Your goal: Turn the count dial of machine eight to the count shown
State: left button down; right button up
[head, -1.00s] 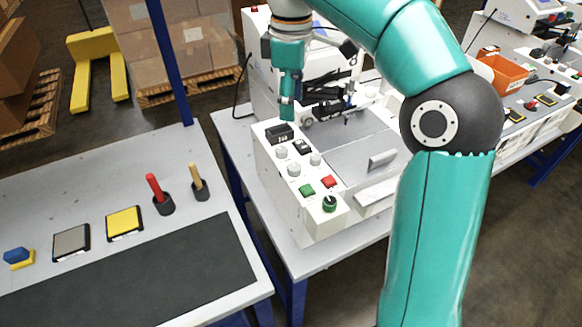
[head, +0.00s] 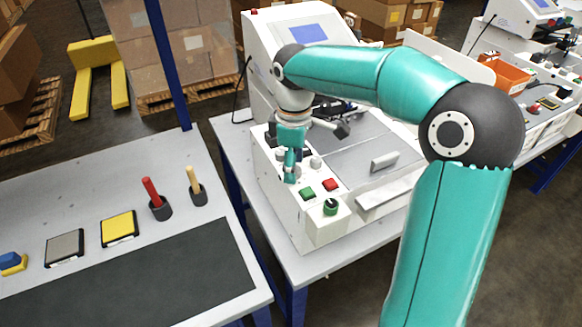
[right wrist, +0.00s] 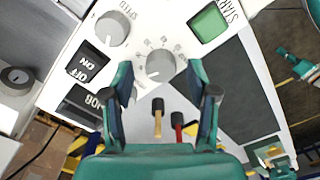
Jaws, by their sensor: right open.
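The count dial (right wrist: 160,65) is a round grey knob with small numerals around it on the white control panel; the numerals are too small to read surely. My right gripper (right wrist: 160,82) is open, one finger on each side of the knob; whether they touch it I cannot tell. In the head view my right gripper (head: 290,172) points down over the panel and hides this knob. The machine (head: 310,225) is a white box; its display (right wrist: 80,105) is partly hidden, so its count is unreadable. My left gripper is not in the head view.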

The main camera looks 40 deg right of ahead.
jog(key=shift+f, duration=0.35)
grip_shut()
jog(key=shift+a, duration=0.1)
jog(key=shift+m, duration=0.4)
jog(key=shift+r+m, duration=0.1)
jog(key=shift+m, duration=0.9)
jog(key=shift+m+p, duration=0.3)
jog(key=shift+m, duration=2.2)
